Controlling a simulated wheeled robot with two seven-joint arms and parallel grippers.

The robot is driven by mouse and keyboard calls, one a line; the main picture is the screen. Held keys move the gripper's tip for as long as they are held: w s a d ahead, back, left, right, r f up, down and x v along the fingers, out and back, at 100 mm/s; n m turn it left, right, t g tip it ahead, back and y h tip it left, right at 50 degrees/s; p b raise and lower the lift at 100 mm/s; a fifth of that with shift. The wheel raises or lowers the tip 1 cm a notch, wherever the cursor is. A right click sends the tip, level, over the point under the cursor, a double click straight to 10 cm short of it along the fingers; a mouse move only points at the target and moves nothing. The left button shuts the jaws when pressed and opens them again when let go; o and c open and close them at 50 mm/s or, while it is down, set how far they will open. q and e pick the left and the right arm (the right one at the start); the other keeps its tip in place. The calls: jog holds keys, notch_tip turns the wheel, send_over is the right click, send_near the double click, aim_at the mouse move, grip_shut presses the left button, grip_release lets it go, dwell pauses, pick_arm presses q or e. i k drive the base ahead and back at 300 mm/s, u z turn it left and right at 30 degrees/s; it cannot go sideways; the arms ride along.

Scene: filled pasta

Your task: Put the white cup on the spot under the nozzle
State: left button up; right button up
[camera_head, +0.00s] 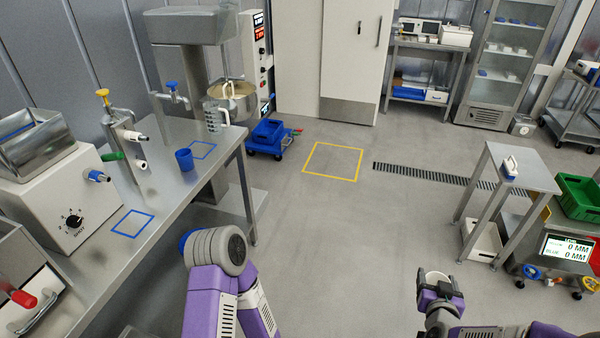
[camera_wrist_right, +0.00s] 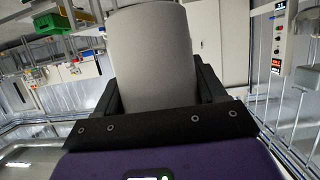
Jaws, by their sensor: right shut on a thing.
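The white cup (camera_head: 437,277) is held in my right gripper (camera_head: 440,287) at the lower right of the head view, above the floor and far from the steel table. In the right wrist view the cup (camera_wrist_right: 152,55) fills the space between the two black fingers, which are shut on it. A blue-tipped nozzle (camera_head: 98,176) sticks out of the white machine on the table. A blue square outline (camera_head: 133,223) is marked on the table near it. Another blue square outline (camera_head: 203,150) lies farther back. My left arm shows at bottom centre; its gripper is not visible.
A blue cup (camera_head: 185,160) stands on the steel table (camera_head: 178,197), near a dispenser with a yellow knob (camera_head: 103,97). A mixer (camera_head: 195,28) stands at the table's far end. A small steel table (camera_head: 522,168) and a green crate (camera_head: 578,197) are at right. The middle floor is clear.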

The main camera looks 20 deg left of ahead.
aim_at(132, 222)
jog(key=i, duration=1.85)
jog(key=u, duration=2.75)
